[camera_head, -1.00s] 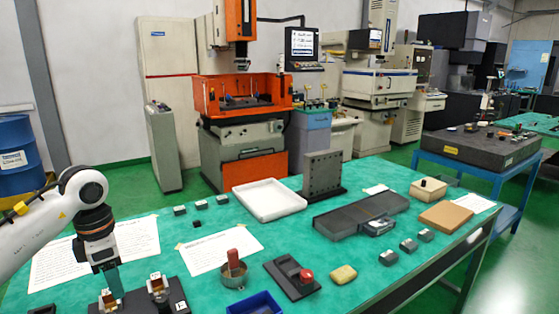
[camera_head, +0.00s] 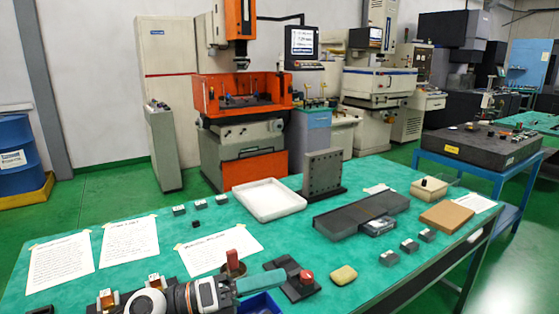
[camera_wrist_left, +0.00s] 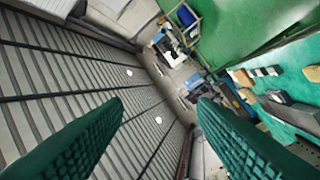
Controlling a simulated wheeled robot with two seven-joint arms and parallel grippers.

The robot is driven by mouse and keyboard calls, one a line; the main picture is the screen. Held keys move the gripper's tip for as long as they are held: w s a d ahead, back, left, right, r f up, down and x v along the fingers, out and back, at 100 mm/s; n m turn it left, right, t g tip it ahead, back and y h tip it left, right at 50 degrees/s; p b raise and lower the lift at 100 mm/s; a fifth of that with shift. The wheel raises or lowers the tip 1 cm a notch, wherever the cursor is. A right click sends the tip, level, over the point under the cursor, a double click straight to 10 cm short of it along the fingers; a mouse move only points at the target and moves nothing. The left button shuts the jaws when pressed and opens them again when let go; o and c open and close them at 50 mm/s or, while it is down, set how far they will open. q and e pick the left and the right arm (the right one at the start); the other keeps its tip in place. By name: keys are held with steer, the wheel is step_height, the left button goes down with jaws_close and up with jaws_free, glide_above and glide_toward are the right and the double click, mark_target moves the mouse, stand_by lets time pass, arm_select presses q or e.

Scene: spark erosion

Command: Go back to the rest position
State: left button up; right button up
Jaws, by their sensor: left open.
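My left gripper (camera_head: 264,282) lies low over the front of the green table, turned sideways with its green fingers pointing right. Its arm comes in along the bottom edge of the head view. In the left wrist view the two green ribbed fingers (camera_wrist_left: 160,104) stand wide apart with nothing between them. That view looks past them at a ribbed grey surface, the green floor and part of the table. My right gripper is in neither view.
A white tray (camera_head: 268,201), an upright grey plate (camera_head: 323,176) and paper sheets (camera_head: 128,240) lie farther back.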

arm_select(q)
steer(key=w+a+n+t+y, duration=0.3)
steer(key=a+n+t+y, duration=0.4)
steer(key=n+t, duration=1.05)
steer(key=s+a+f+n+g+y, duration=0.3)
steer(key=a+f+n+g+y, duration=0.45)
steer(key=f+n+y, duration=0.65)
steer(key=s+a+f+n+g+h, duration=0.15)
steer(key=s+f+n+g, duration=0.35)
steer(key=s+f, duration=0.5)
steer(key=s+a+f+n+g+h, duration=0.1)
steer(key=s+a+f+n+g, duration=0.2)
steer(key=s+f+g, duration=0.7)
steer(key=s+f+t+b, duration=0.1)
steer(key=s+f, duration=0.1)
steer(key=f, duration=1.1)
steer(key=s+f+t+b, duration=0.2)
steer(key=f, duration=1)
steer(key=s+a+f+g+b, duration=0.1)
steer(key=s+a+f, duration=0.1)
steer(key=s+f, duration=1.4)
steer(key=shift+a+f+m+y, duration=0.25)
steer(key=shift+f+m+y, duration=0.1)
steer(key=shift+f, duration=0.5)
